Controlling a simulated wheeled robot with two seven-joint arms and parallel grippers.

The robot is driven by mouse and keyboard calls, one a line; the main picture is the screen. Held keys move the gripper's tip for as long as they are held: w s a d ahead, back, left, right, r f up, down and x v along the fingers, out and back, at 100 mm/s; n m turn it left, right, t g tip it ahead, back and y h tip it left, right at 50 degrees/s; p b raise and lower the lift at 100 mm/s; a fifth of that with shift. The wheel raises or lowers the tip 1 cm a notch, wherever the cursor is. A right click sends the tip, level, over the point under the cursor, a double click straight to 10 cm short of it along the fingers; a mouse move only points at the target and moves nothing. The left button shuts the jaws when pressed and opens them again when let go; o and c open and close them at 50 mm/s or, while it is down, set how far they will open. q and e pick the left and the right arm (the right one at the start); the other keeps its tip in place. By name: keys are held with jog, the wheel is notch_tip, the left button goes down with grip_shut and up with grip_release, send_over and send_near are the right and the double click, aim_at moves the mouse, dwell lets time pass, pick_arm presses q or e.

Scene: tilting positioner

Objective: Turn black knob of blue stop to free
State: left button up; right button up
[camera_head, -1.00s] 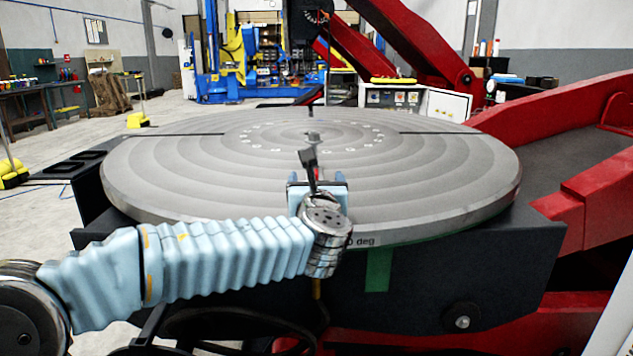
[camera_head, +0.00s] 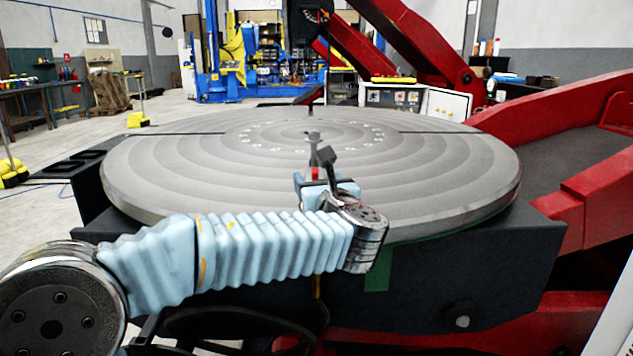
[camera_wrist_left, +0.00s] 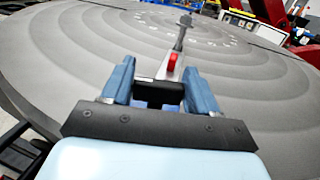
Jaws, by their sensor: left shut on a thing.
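My left gripper (camera_head: 317,180) is over the near part of the round grey table, its arm coming in from the left. In the left wrist view its two blue fingers stand on either side of a dark piece (camera_wrist_left: 158,92), which I take for the black knob; the gripper is shut on it. The fingers and wrist hide most of it, and I cannot read its turn position. Just beyond the fingers is a small red part (camera_wrist_left: 172,63); it also shows in the head view (camera_head: 315,173). I cannot make out the blue stop apart from my blue fingers. My right gripper is out of view.
The round grey turntable (camera_head: 190,180) fills the middle. An upright grey pin (camera_wrist_left: 183,32) stands on it beyond the red part. A red arm structure (camera_head: 575,120) flanks it at right. A control box (camera_head: 395,95) is behind.

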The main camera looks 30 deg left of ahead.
pick_arm(q)
jog(key=n+g+y, duration=0.2)
jog(key=g, duration=0.1)
jog(key=n+g+y, duration=0.1)
jog(key=n+g, duration=0.1)
jog(key=g, duration=0.1)
jog(key=shift+n+y, duration=0.3)
jog(key=shift+y, duration=0.1)
jog(key=n+g+y, duration=0.1)
jog(key=n+g, duration=0.2)
jog(key=g, duration=0.2)
jog(key=shift+n+g, duration=0.4)
jog(key=n+g, duration=0.3)
jog(key=g, duration=0.2)
jog(key=shift+d, duration=0.1)
jog(key=shift+n+g+h, duration=1.1)
jog(key=shift+n+g, duration=0.8)
jog(key=shift+g, duration=0.7)
jog(key=o, duration=1)
